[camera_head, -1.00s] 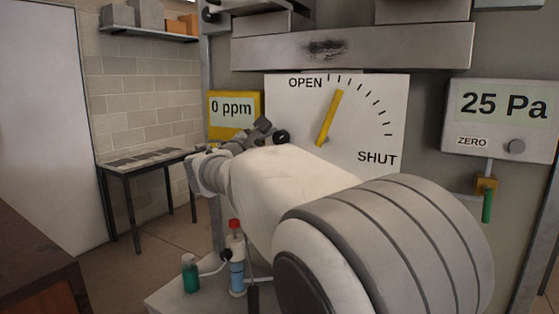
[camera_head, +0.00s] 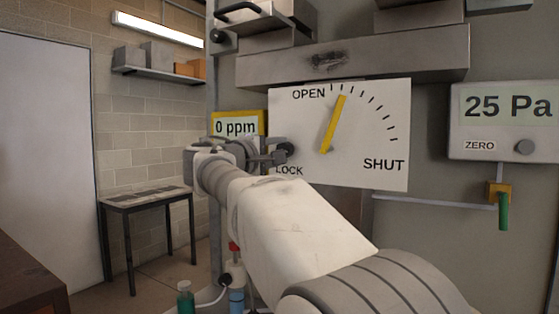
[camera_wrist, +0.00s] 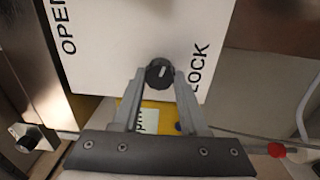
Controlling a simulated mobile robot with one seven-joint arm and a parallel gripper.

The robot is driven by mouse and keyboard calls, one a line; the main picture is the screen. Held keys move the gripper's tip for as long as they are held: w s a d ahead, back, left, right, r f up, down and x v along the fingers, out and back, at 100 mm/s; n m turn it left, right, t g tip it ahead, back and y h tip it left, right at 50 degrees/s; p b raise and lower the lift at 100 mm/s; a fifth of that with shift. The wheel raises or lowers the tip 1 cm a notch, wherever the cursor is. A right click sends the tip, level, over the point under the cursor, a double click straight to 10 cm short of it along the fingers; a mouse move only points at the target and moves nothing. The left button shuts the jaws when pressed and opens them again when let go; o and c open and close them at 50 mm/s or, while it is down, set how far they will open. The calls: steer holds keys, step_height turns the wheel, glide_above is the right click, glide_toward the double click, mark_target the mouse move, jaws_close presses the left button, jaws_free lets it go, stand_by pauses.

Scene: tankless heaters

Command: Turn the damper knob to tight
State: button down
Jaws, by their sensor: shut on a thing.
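The damper knob (camera_wrist: 159,73) is small, round and black with a pale mark on its face. It sits on the white dial plate (camera_head: 380,155) beside the word LOCK, and in the head view (camera_head: 288,149) it shows at the plate's left edge. My gripper (camera_wrist: 160,78) is shut on it, one finger on each side. The yellow pointer (camera_head: 334,125) on the plate stands near the OPEN end of the tick scale, away from SHUT. My wrist partly hides the LOCK lettering's surroundings in the head view.
A yellow meter (camera_head: 237,124) reading 0 ppm is close behind my gripper. A gauge (camera_head: 505,120) reading 25 Pa hangs at the right, above a green-handled valve (camera_head: 502,210). Bottles stand below my arm. A table (camera_head: 146,198) is at the left.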

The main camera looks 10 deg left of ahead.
steer(key=shift+m, duration=0.5)
steer(key=shift+c, duration=2.2)
jaws_free()
steer(key=v, duration=1.7)
steer(key=shift+s+f, duration=0.15)
steer(key=shift+f, duration=0.05)
steer(key=shift+a, duration=0.1)
